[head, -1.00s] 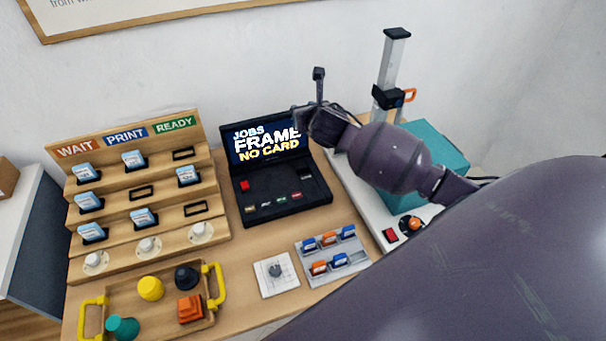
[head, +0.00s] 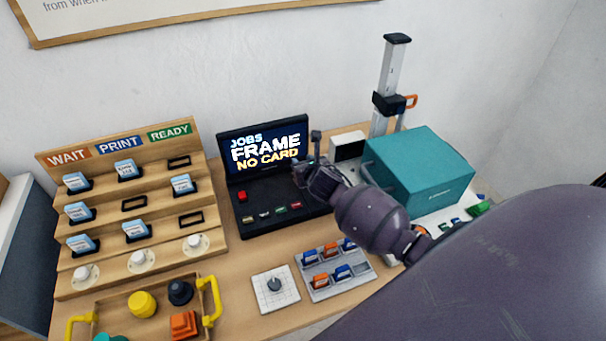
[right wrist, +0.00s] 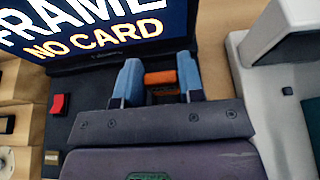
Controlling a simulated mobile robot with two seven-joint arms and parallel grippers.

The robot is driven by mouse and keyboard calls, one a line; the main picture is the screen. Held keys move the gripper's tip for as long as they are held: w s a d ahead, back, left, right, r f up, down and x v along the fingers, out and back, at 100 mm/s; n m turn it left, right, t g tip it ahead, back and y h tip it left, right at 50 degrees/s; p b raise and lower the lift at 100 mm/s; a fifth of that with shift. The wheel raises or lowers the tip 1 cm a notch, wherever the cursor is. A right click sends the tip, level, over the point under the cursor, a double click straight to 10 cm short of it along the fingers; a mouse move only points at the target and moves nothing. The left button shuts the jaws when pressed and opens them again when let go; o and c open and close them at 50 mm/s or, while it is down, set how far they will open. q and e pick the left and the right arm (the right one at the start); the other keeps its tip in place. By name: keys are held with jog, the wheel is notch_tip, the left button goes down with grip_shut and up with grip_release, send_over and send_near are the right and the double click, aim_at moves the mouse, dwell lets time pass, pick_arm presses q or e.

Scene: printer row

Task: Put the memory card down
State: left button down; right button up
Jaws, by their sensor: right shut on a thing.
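The memory card (right wrist: 161,78) shows as an orange piece with a dark lower part between the two blue fingers of my right gripper (right wrist: 160,82) in the right wrist view. The gripper is shut on it. In the head view my right gripper (head: 308,162) hangs over the right part of the black console (head: 262,222), just in front of its screen (head: 266,146), which reads "FRAME NO CARD". The card cannot be made out in the head view, and I cannot tell whether it touches the console. My left gripper is not in view.
A grey tray (head: 362,282) with several blue and orange cards lies in front of the console, beside a white dial plate (head: 276,290). A wooden rack (head: 148,222) stands left, with a handled tray (head: 108,302) before it. A teal box (head: 420,172) stands right.

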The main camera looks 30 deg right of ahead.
notch_tip(320, 180, down, 4)
jog(key=shift+r+b, duration=0.1)
jog(key=shift+b, duration=0.4)
jog(key=o, duration=0.9)
